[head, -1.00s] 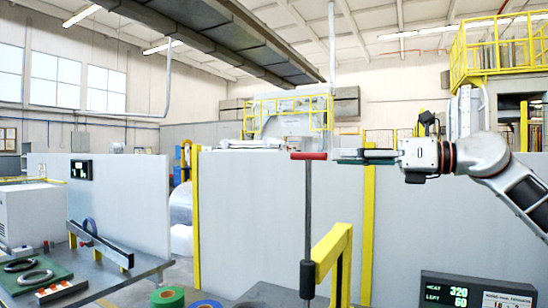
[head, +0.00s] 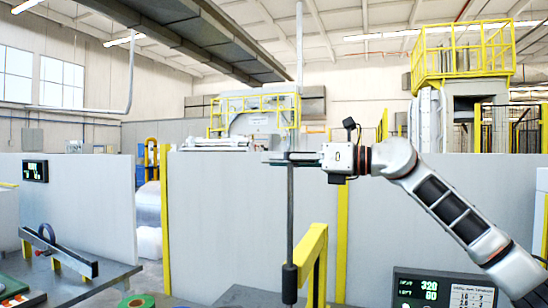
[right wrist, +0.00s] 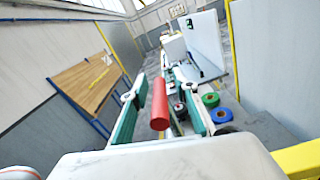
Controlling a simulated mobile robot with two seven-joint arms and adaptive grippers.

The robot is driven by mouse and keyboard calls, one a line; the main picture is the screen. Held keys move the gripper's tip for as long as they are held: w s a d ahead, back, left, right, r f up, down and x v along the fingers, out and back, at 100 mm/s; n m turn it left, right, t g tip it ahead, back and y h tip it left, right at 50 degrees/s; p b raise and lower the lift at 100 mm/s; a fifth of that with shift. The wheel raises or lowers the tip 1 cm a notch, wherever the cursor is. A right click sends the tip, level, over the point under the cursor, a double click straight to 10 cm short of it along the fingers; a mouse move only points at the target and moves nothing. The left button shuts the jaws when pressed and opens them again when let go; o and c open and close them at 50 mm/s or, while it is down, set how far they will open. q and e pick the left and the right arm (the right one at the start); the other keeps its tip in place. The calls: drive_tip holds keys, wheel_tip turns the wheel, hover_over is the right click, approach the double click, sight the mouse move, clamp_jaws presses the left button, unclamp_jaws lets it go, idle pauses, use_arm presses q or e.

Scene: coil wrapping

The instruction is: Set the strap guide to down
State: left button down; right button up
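The strap guide is a dark upright rod (head: 290,220) at a yellow bracket (head: 312,250), with a dark collar low on the rod. In the head view my right gripper (head: 275,158) is level with the rod's top and hides its red handle. In the right wrist view the red handle (right wrist: 159,103) lies between the two teal-padded fingers of my right gripper (right wrist: 158,108), with gaps visible on both sides. That gripper is open around the handle. My left gripper is not in view.
A display (head: 418,290) stands at the bottom right. A green roll (head: 136,301) sits at the bottom; a blue roll (right wrist: 221,115) shows beside it in the wrist view. Grey partition panels (head: 225,215) stand behind. A metal bench (head: 65,287) is at the left.

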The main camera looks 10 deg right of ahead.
drive_tip(key=shift+w+a, duration=0.3)
drive_tip(key=shift+a, duration=0.1)
drive_tip(key=shift+c, duration=0.5)
drive_tip(key=c, duration=0.7)
clamp_jaws()
drive_tip(key=shift+f, duration=0.1)
drive_tip(key=b, duration=0.5)
hover_over(290, 243)
drive_tip(key=w+x, duration=0.1)
drive_tip(key=x, duration=0.3)
wheel_tip(290, 243, down, 14)
wheel_tip(290, 243, down, 8)
drive_tip(key=b, duration=0.2)
drive_tip(key=shift+s+d+f, duration=0.15)
drive_tip(key=shift+f, duration=0.05)
